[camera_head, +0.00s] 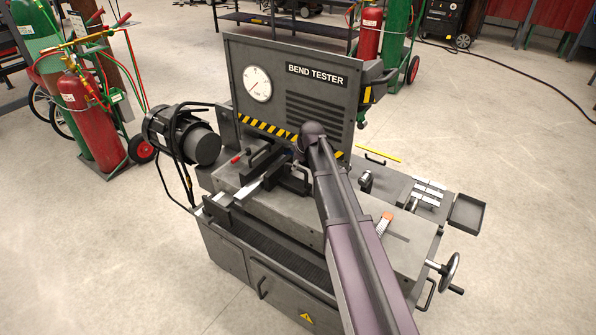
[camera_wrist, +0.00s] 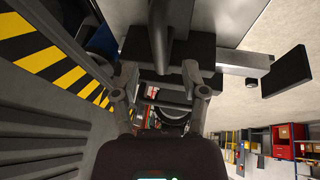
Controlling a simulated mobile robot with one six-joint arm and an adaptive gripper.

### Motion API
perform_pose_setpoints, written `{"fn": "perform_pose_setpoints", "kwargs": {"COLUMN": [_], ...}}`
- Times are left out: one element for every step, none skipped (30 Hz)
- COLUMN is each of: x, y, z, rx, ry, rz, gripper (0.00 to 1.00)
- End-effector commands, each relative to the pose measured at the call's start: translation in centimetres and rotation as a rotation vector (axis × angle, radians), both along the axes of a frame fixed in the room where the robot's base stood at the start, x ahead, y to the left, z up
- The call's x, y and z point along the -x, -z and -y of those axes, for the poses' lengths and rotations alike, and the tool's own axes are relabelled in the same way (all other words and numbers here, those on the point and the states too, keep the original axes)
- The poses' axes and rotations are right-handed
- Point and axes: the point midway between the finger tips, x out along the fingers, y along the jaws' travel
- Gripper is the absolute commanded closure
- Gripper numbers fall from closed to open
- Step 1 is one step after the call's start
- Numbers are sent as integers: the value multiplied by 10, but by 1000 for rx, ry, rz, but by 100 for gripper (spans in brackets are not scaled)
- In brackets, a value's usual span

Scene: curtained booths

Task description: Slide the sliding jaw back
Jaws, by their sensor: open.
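The bend tester's grey bed (camera_head: 350,222) carries dark jaw blocks (camera_head: 262,160) in front of its upright panel. I cannot tell for certain which block is the sliding jaw. A bright metal strip (camera_head: 248,188) runs from these blocks toward a dark block at the bed's left end. My gripper is largely hidden behind my arm in the head view, close to the jaw blocks. In the wrist view my gripper (camera_wrist: 160,80) has its fingers spread, beside a dark block (camera_wrist: 170,50). Whether they touch it is unclear. The strip (camera_wrist: 243,58) sticks out to the right there.
The panel (camera_head: 315,100) with a gauge stands close behind the jaws, with striped edging (camera_wrist: 50,60). A motor (camera_head: 185,135) is at the left. A handwheel (camera_head: 449,268) and a small tray (camera_head: 466,213) are at the right. An orange-handled tool (camera_head: 384,223) lies on the bed.

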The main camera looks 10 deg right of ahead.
Motion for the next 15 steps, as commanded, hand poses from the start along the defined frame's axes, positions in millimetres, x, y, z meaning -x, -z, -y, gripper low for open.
{"fn": "perform_pose_setpoints", "kwargs": {"x": [-3, -3, -5, -5, -6, -7, -7, -8, -9, -9, -9, -9, -10, -10, -10], "y": [8, 10, 12, 14, 15, 17, 18, 19, 20, 21, 21, 22, 22, 22, 22], "z": [-1, -1, -1, -2, -2, -2, -2, -3, -3, -3, -3, -3, -3, -3, -3], "rx": [0, 0, 0, 0, 0, 0, 0, 0, 0, 0, 0, 0, 0, 0, 0], "ry": [0, 0, 0, 0, 0, 0, 0, 0, 0, 0, 0, 0, 0, 0, 0], "rz": [0, 0, 0, 0, 0, 0, 0, 0, 0, 0, 0, 0, 0, 0, 0], "gripper": [43, 43, 43, 43, 43, 43, 43, 43, 43, 43, 43, 43, 43, 43, 43]}}
